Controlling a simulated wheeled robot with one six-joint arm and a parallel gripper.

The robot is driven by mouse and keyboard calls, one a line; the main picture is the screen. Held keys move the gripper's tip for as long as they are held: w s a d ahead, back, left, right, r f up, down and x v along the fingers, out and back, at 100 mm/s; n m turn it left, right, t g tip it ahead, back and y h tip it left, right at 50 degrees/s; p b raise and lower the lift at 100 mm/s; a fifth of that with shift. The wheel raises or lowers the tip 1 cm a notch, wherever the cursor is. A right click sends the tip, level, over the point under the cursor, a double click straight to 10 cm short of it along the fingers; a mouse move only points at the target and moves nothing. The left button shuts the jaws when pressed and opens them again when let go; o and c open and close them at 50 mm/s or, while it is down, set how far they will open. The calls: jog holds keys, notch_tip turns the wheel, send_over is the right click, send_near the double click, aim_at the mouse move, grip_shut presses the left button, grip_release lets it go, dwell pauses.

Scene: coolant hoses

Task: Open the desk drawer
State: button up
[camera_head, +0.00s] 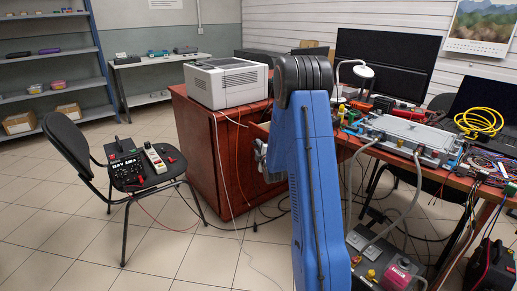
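The desk (193,142) is reddish-brown wood, with a cabinet part under a white printer. Its drawer front (250,132) shows in part just left of my blue arm. A dark gap shows near its top edge, but I cannot tell how far the drawer stands open. My grey gripper (261,153) is at the front of the cabinet, close to the drawer. My arm hides most of it, so its fingers and any handle between them cannot be made out.
A black chair (70,143) with instruments on its seat stands at left. The printer (226,82) sits on the desk. A crowded workbench with a grey metal unit (402,137) is at right. Cables and equipment (378,262) lie on the floor. Tiles between chair and desk are mostly clear.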

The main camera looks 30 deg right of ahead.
jog(key=v, duration=1.7)
jog(key=shift+s, duration=0.25)
jog(key=shift+r, duration=0.1)
jog(key=s+a+r+m+g+y, duration=0.25)
jog(key=s+a+r, duration=0.2)
jog(key=a, duration=0.35)
jog(key=s+a+r+m+g+y, duration=0.1)
jog(key=s+a+r+m+g, duration=0.3)
jog(key=s+a, duration=0.3)
jog(key=s+a+r+m+g+y, duration=0.1)
jog(key=s+a, duration=0.4)
jog(key=s, duration=0.7)
jog(key=s+a+r+m+g+y, duration=0.1)
jog(key=s+a+m+g, duration=0.3)
jog(key=s, duration=0.9)
jog(key=shift+s+a+r+m, duration=0.2)
jog(key=shift+a+r+m, duration=0.25)
jog(key=shift+a, duration=0.7)
